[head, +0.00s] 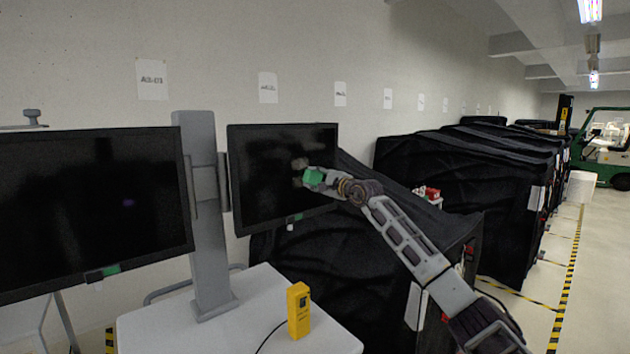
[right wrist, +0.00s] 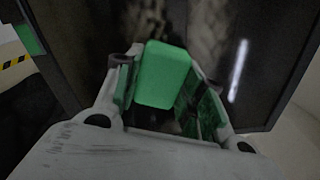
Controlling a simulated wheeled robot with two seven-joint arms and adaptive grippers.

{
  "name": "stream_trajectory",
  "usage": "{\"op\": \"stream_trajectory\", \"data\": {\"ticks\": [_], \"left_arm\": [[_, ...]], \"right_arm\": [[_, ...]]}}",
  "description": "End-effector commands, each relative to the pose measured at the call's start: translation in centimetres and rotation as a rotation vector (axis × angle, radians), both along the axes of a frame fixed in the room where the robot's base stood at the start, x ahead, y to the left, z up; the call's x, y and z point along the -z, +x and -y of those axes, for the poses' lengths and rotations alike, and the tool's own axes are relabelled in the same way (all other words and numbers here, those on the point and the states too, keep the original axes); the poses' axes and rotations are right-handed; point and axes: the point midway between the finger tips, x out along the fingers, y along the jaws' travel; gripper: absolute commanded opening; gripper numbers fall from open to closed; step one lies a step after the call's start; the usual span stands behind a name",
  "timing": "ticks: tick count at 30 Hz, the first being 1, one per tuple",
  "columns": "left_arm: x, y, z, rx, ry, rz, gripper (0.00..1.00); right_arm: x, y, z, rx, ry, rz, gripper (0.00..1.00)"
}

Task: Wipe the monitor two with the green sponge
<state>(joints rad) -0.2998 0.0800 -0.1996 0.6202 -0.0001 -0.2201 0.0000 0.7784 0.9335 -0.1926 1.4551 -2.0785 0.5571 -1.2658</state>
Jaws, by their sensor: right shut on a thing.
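Two dark monitors stand on a grey post. The right-hand monitor (head: 265,165) carries pale smudges on its screen near my gripper; the left-hand monitor (head: 85,205) is nearer. Which one is monitor two I cannot tell. My right gripper (head: 312,178) is shut on the green sponge (head: 314,176) in front of the right-hand screen's right part. In the right wrist view the sponge (right wrist: 163,75) sits between the fingers, facing the dark screen (right wrist: 215,30) with pale smudges. Whether it touches the screen I cannot tell. My left gripper is not in view.
A white cart top (head: 250,320) holds the grey post (head: 208,220) and a yellow box (head: 298,310) with a cable. Black-covered carts (head: 460,180) line the wall to the right. A green forklift (head: 605,150) stands far right. The floor aisle is clear.

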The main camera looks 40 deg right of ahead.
Motion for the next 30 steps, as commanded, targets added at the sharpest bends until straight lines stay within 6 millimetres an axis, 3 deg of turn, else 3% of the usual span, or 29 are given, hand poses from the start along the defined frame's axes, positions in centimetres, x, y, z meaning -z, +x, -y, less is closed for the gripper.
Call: {"op": "stream_trajectory", "data": {"ticks": [13,30], "left_arm": [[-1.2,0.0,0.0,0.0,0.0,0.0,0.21],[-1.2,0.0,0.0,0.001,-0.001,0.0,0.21]], "right_arm": [[-2.1,-0.2,0.0,-0.001,0.0,0.001,0.15],[-2.1,-0.2,-0.5,-0.002,0.0,0.0,0.15]]}}
